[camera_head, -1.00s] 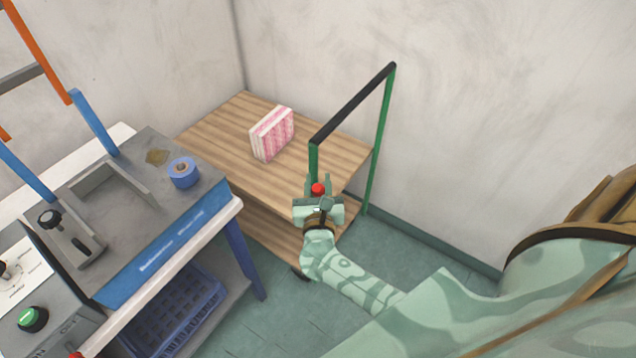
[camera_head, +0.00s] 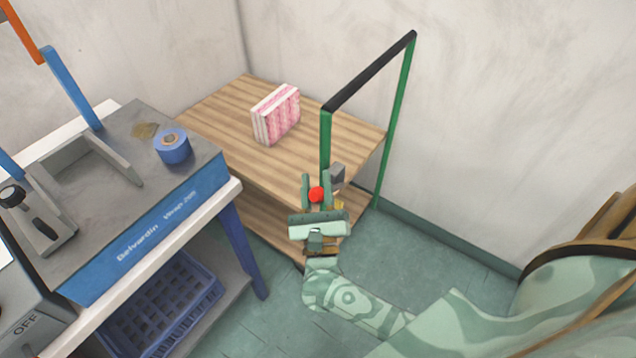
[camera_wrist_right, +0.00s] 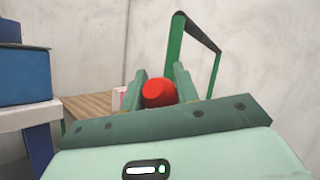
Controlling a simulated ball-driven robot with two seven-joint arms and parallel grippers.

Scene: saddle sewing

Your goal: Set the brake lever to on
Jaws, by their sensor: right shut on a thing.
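The brake lever's red knob (camera_head: 317,194) is at the near corner of a wooden cart (camera_head: 222,110), by the foot of its green and black handle (camera_head: 372,68). My right gripper (camera_head: 316,190) is shut on the red knob, with one finger on each side of it. In the right wrist view the red knob (camera_wrist_right: 158,93) sits between the two green fingers. The lever's shaft and any on or off marking are hidden. My left gripper is not in view.
A pink and white block (camera_head: 276,115) stands on the cart's top. To the left is a bench with a grey and blue wrapping machine (camera_head: 160,232), a blue tape roll (camera_head: 172,147) and a blue crate (camera_head: 160,310) below. Walls stand close behind the cart.

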